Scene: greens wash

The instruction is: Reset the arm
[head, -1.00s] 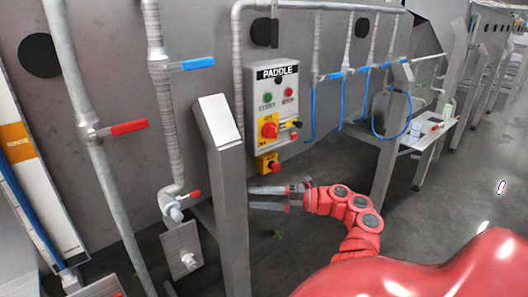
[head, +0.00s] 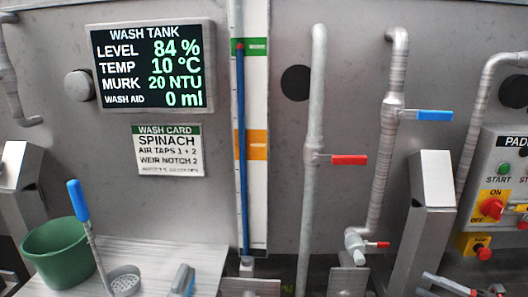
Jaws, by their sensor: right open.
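My right gripper (head: 428,284) shows at the bottom right edge of the head view, with its grey fingers pointing left. The fingers stand apart with nothing visible between them. It is in front of the wall, near the foot of a slanted grey post (head: 430,210) and below the paddle control box (head: 497,180). Most of my right arm is cut off by the lower edge. My left gripper is not in view.
A wash tank display (head: 150,65) reads 84 %, 10 °C, 20 NTU, 0 ml. A wash card (head: 168,150) hangs below. Pipes carry a red-handled valve (head: 348,160) and a blue-handled valve (head: 433,115). A green bucket (head: 60,255) and a blue-handled strainer ladle (head: 80,200) are on a shelf (head: 150,262).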

